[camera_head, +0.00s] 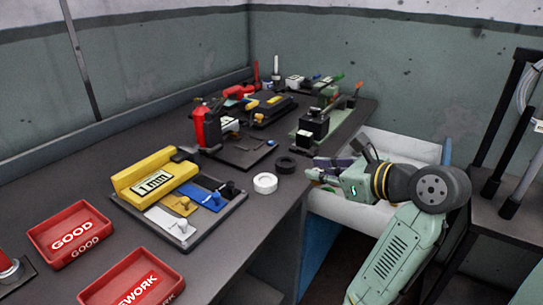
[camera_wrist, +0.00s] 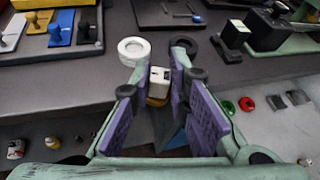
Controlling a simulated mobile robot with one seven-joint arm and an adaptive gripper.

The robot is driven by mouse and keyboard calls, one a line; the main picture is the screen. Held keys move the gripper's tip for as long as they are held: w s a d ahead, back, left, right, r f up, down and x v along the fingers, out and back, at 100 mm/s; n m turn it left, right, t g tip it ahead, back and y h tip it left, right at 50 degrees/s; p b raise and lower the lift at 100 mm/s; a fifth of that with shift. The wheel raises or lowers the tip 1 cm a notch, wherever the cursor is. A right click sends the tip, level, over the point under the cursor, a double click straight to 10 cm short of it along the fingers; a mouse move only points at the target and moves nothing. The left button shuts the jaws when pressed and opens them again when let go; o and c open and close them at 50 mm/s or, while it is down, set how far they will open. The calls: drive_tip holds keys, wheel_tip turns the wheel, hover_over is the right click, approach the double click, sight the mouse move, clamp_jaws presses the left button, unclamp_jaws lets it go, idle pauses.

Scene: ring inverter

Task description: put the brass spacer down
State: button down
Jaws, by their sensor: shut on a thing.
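My gripper (camera_wrist: 160,72) is shut on a small white block with a dark mark on its face and a brass-coloured lower part (camera_wrist: 157,101). I take this for the brass spacer. It sits between the fingers, in front of the bench's front edge in the wrist view. In the head view my gripper (camera_head: 322,171) is at the bench's right edge, beside the black ring. There the held thing is too small to make out.
A white ring (camera_head: 265,183) and a black ring (camera_head: 286,165) lie near the bench edge. The yellow "1 mm" fixture (camera_head: 155,177) with several knobbed plates is left of them. Red trays (camera_head: 71,236) stand at front left. A white bin (camera_head: 350,214) with small parts is below my gripper.

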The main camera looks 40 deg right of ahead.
drive_tip(key=w+d, duration=0.1)
drive_tip(key=w, duration=0.4)
drive_tip(key=w+d, duration=0.1)
drive_tip(key=w, duration=0.4)
drive_tip(key=w+d+f+p, duration=0.1)
drive_tip(key=w, duration=0.4)
drive_tip(key=shift+d+f, duration=0.1)
drive_tip(key=shift+d, duration=0.1)
drive_tip(key=f, duration=0.1)
drive_tip(key=f+p, duration=0.1)
drive_tip(key=f, duration=0.1)
drive_tip(key=shift+w+d, duration=0.1)
drive_tip(key=shift+w, duration=0.25)
drive_tip(key=shift+f, duration=0.35)
drive_tip(key=shift+f, duration=0.1)
